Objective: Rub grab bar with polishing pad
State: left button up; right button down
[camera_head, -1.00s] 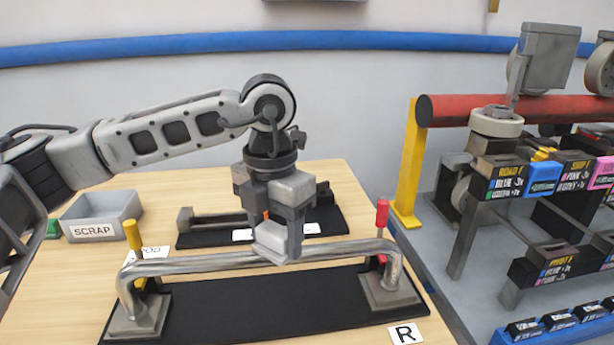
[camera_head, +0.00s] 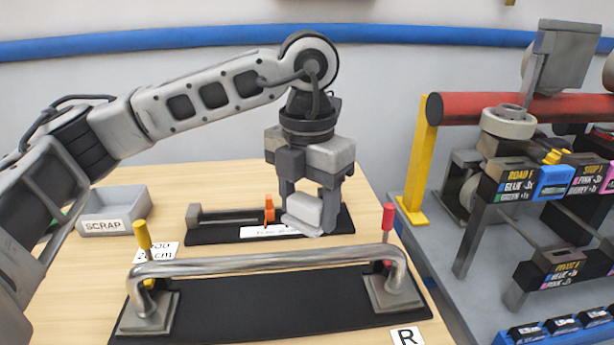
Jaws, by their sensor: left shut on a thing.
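The metal grab bar (camera_head: 230,265) runs across the front of the table, mounted by two square feet on a black base plate. A yellow peg (camera_head: 142,236) stands by its left end and a red peg (camera_head: 388,220) by its right end. My left gripper (camera_head: 305,203) is shut on the pale grey polishing pad (camera_head: 302,212). The pad is slightly tilted and appears above and behind the bar, right of its middle, apart from it. My right gripper is not in view.
Behind the bar lies a second black plate (camera_head: 205,234) with a grey end block, an orange marker (camera_head: 269,209) and a white label. A grey SCRAP tray (camera_head: 115,208) stands at the left. A machine with a red beam (camera_head: 470,107) and yellow post (camera_head: 418,160) stands at the right.

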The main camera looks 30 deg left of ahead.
pick_arm(q)
jog(key=shift+r+p, duration=0.55)
jog(key=shift+r, duration=0.65)
